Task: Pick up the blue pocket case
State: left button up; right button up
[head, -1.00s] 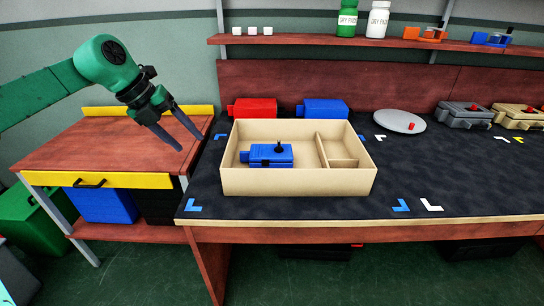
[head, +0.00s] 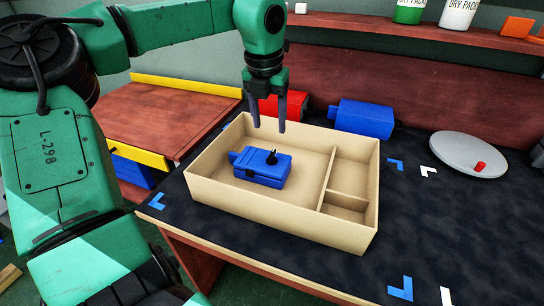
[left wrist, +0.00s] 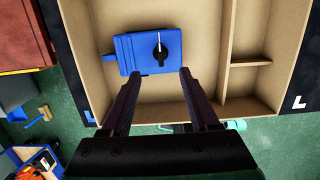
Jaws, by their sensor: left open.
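The blue pocket case (head: 262,168) has a black knob on top and lies flat in the large left compartment of a tan divided tray (head: 285,219). The case also shows in the left wrist view (left wrist: 137,52), near the top middle. My left gripper (head: 268,130) is open and empty, pointing down above the tray and the case. In the left wrist view its fingertips (left wrist: 158,72) are spread, and the case appears just beyond them. My right gripper is not in view.
A red case (head: 284,107) and another blue case (head: 361,117) stand behind the tray. A grey disc with a red knob (head: 468,155) lies to the right. A shelf (head: 420,33) runs above.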

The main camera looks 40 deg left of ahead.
aim_at(271, 154)
pick_arm(q)
jog(key=f, duration=0.6)
jog(key=w+f, duration=0.1)
jog(key=f, duration=0.2)
jog(key=shift+a+f, duration=0.2)
jog(key=shift+f, duration=0.1)
jog(key=shift+w+f, duration=0.2)
jog(key=shift+f, duration=0.2)
jog(key=shift+r, duration=0.1)
grip_shut()
dwell(0.3)
